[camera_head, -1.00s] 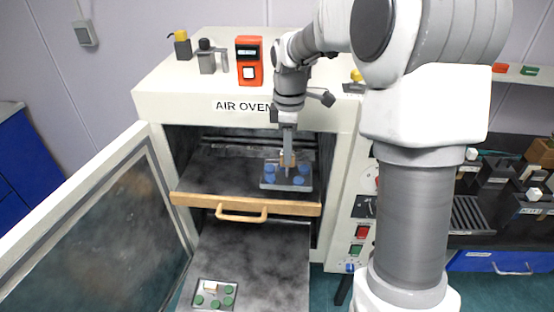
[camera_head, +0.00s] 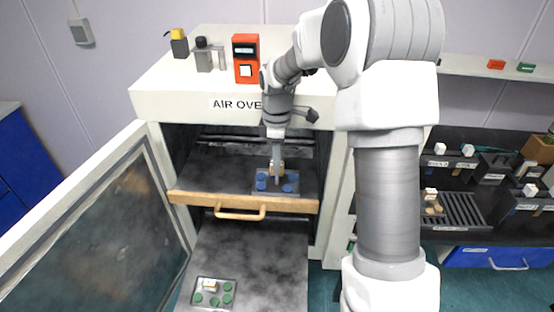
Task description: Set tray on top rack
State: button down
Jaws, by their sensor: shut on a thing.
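A small grey tray (camera_head: 262,189) with several blue round pieces is at the top rack (camera_head: 215,172) inside the open air oven. My gripper (camera_head: 277,176) points down over the tray's middle and is shut on its upright handle. The tray looks level, at or just above the rack surface; I cannot tell whether it touches. The rack is pulled partly out, with a wooden front edge and handle (camera_head: 240,212).
A lower rack (camera_head: 250,255) is pulled out further and holds a tray with green pieces (camera_head: 213,293). The open oven door (camera_head: 90,235) stands at the left. A dark bench (camera_head: 480,220) with small blocks is at the right.

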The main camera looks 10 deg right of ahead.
jog(key=c, duration=0.7)
grip_release()
jog(key=shift+o, duration=0.2)
